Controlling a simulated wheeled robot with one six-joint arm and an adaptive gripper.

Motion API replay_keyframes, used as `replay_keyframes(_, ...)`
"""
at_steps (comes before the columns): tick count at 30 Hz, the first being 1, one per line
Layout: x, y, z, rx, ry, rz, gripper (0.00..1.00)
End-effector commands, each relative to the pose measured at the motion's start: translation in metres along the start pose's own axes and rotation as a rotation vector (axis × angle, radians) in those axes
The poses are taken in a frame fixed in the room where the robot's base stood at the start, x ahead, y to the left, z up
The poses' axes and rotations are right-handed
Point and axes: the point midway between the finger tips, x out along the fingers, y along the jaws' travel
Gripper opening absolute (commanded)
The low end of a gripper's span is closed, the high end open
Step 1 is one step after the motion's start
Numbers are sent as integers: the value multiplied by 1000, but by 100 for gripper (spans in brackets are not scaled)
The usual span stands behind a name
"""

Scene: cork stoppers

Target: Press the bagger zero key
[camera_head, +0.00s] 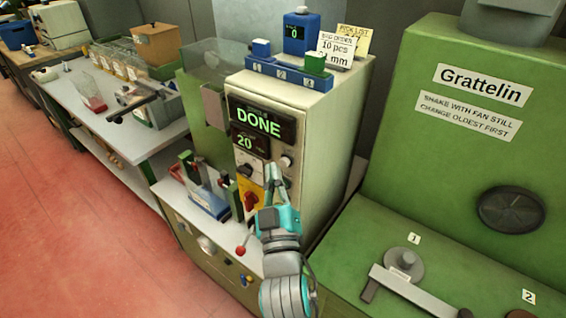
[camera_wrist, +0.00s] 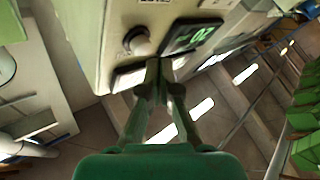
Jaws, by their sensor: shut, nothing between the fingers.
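The bagger (camera_head: 318,125) is a cream cabinet with a green "DONE" display (camera_head: 260,123) and a smaller display (camera_head: 249,142) reading 20. Its front also carries round knobs, a small key area and a red switch on a yellow plate (camera_head: 250,197). My gripper (camera_head: 271,172) is shut and empty, with its tips close to the front panel, below the displays. In the wrist view, the shut fingertips (camera_wrist: 158,66) are near a round knob (camera_wrist: 135,40) and the lit small display (camera_wrist: 195,36). I cannot make out the zero key; my fingers cover part of the panel. Contact is unclear.
A blue rack (camera_head: 288,82), a blue counter box (camera_head: 301,34) and order cards (camera_head: 337,50) stand on the bagger. A red-knobbed lever (camera_head: 241,250) sticks out below left. The green Grattelin machine (camera_head: 480,150) is at right, a workbench (camera_head: 90,120) at left.

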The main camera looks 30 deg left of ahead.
Motion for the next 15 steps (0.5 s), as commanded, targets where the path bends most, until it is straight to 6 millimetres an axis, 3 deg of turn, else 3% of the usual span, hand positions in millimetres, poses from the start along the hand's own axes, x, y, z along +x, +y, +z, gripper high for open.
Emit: replay_keyframes(15, 6, 4, 4, 0, 0, 0, 0)
